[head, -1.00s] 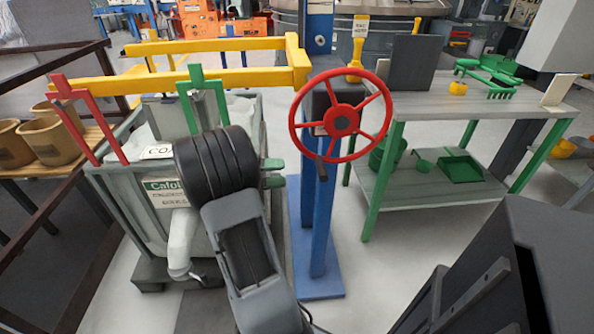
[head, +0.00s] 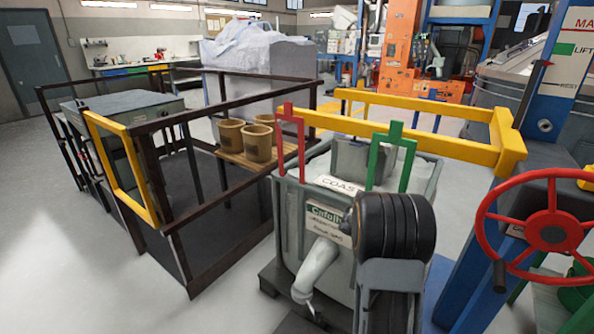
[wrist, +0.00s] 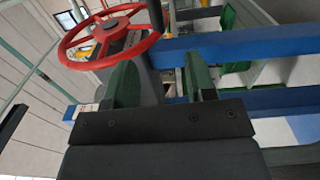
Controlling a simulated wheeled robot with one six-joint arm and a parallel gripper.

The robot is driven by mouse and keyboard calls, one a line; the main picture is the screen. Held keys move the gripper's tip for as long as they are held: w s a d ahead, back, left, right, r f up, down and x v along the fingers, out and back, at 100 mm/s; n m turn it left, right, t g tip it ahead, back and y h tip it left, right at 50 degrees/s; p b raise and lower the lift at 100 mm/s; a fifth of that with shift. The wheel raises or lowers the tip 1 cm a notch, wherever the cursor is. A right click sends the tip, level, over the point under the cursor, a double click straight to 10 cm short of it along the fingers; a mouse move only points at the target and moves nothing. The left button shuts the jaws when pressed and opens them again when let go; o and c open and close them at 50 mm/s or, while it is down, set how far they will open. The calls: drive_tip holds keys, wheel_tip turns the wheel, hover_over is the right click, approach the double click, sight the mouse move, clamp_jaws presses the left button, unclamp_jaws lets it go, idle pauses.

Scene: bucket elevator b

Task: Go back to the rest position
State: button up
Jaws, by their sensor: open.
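My gripper (wrist: 162,82) shows in the wrist view as two green fingers standing apart, with nothing held between them. The red handwheel (wrist: 106,36) is beyond the fingers at the upper left and apart from them. Blue beams (wrist: 230,45) lie behind the fingers on the right. In the head view my dark arm is raised at the lower middle, and it hides my gripper. The handwheel (head: 552,232) is at the right edge, right of my arm, on a blue post (head: 480,262).
A grey bin (head: 292,232) with a white spout stands just left of my arm. A yellow bar (head: 400,140) crosses behind it. A dark railed platform (head: 232,262) with a yellow gate (head: 118,170) and several brown pots is on the left. Floor at far left is clear.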

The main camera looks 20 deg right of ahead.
wheel_tip(320, 180, down, 6)
drive_tip(key=s+a+n+t+y, duration=0.1)
drive_tip(key=a+n+t+y, duration=0.2)
drive_tip(key=n+t, duration=0.15)
drive_tip(key=w+a+r+n+t+y+p, duration=0.1)
drive_tip(key=a+r+n+t+y+p, duration=0.15)
drive_tip(key=a+t+p, duration=0.35)
drive_tip(key=w+a+r+n+t+y+p, duration=0.1)
drive_tip(key=a+r+n+t+y+p, duration=0.3)
drive_tip(key=a+r+t+p, duration=0.4)
drive_tip(key=a+r+p, duration=0.6)
drive_tip(key=a+r, duration=0.7)
drive_tip(key=shift+w+a+r+n+p, duration=0.35)
drive_tip(key=shift+n, duration=0.05)
drive_tip(key=shift+t, duration=0.25)
drive_tip(key=shift+c, duration=0.8)
drive_tip(key=shift+d, duration=0.15)
